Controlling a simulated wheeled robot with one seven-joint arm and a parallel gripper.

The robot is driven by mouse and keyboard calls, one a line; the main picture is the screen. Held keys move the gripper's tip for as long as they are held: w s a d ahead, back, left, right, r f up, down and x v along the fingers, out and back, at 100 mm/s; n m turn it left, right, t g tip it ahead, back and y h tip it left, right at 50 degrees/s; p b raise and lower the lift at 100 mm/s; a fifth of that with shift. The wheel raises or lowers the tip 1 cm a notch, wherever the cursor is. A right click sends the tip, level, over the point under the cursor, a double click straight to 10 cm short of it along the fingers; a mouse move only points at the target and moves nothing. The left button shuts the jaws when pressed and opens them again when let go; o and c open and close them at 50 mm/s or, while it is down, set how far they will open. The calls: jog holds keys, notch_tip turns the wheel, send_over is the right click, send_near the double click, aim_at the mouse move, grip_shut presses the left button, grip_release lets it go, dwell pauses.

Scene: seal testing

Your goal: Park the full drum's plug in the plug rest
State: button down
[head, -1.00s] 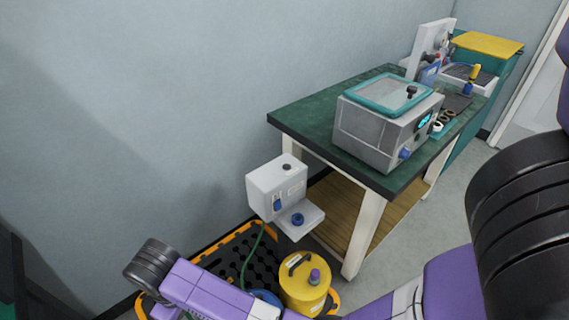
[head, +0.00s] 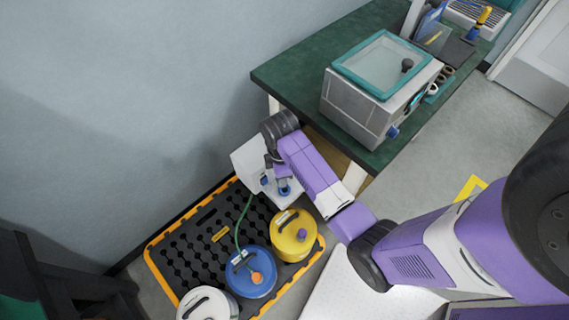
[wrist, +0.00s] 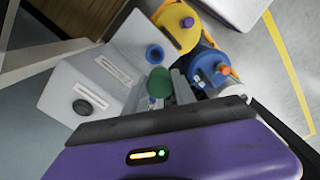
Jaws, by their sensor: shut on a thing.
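My gripper (wrist: 160,90) is shut on a dark green rounded thing (wrist: 160,80), most likely a plug, between its grey fingers. In the head view my gripper (head: 281,181) is over the small white shelf below the white wall box, and the held thing is hard to make out. A blue ring (wrist: 155,54) sits on that shelf (wrist: 130,37), apart from the held thing in the wrist view. The yellow drum (head: 292,238) has a purple plug on top. The blue drum (head: 251,273) has an orange fitting and stands beside it.
The white box (wrist: 85,95) with a black knob is close to my gripper. A green hose (head: 241,222) runs from near it to the blue drum. A white drum (head: 207,306) shares the black, orange-edged pallet (head: 185,250). The green-topped bench (head: 300,75) bears a grey machine (head: 365,105).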

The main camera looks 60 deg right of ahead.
jog(key=n, duration=0.2)
jog(key=d+n, duration=0.1)
jog(key=shift+s+d+n+p, duration=0.1)
jog(key=shift+s+n+p, duration=0.25)
jog(key=shift+n+p, duration=0.05)
jog(key=n, duration=0.4)
jog(key=shift+w+d+f, duration=0.2)
jog(key=shift+d+f, duration=0.05)
jog(key=shift+f+b, duration=2.55)
jog(key=shift+f, duration=0.2)
jog(key=shift+p, duration=0.6)
jog(key=shift+f+b, duration=0.7)
jog(key=shift+f, duration=0.65)
jog(key=c, duration=0.9)
grip_release()
jog(key=shift+c, duration=0.2)
jog(key=shift+s+r, duration=0.1)
jog(key=shift+r, duration=3.75)
